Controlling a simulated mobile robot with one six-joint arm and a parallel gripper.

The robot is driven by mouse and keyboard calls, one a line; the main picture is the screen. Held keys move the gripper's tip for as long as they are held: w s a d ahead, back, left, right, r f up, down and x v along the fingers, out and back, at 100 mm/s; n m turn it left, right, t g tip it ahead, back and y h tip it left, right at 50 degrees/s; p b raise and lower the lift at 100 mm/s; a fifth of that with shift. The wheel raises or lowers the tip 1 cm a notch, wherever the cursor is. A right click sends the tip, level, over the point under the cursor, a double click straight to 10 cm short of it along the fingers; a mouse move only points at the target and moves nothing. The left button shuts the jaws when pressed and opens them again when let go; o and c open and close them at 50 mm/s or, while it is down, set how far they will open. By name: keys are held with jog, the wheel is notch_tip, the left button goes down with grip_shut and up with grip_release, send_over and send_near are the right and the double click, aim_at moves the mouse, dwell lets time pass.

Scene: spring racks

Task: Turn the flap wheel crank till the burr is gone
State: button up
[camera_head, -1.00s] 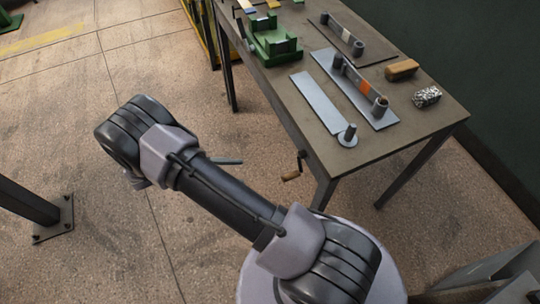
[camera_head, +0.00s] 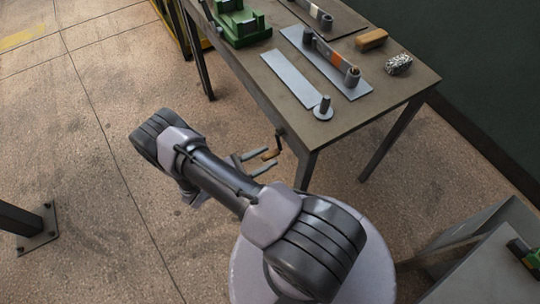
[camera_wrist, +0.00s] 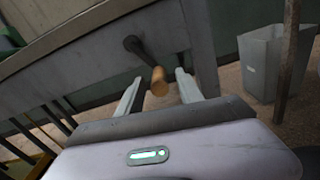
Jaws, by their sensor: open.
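The crank has a dark arm (camera_head: 280,143) and a tan wooden handle (camera_head: 270,154), and hangs on the near side of the table by the corner leg. My gripper (camera_head: 266,159) is open and low beside the table, its fingertips close to the handle. In the wrist view, the handle (camera_wrist: 159,82) shows between the two open fingertips, with no finger seen pressing on it. A dark leaf spring (camera_head: 332,58) with rolled eyes and an orange band lies on a grey plate. I cannot make out the burr, and I cannot clearly identify the flap wheel.
On the table (camera_head: 330,130) are a round-based post (camera_head: 323,107), a flat strip (camera_head: 288,78), a wooden block (camera_head: 371,39), a crumpled silvery lump (camera_head: 398,64) and a green fixture (camera_head: 240,25). A grey bin (camera_wrist: 262,62) stands right in the wrist view. Open floor lies left.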

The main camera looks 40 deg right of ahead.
jog(key=shift+x, duration=1.05)
grip_shut()
dwell(0.6)
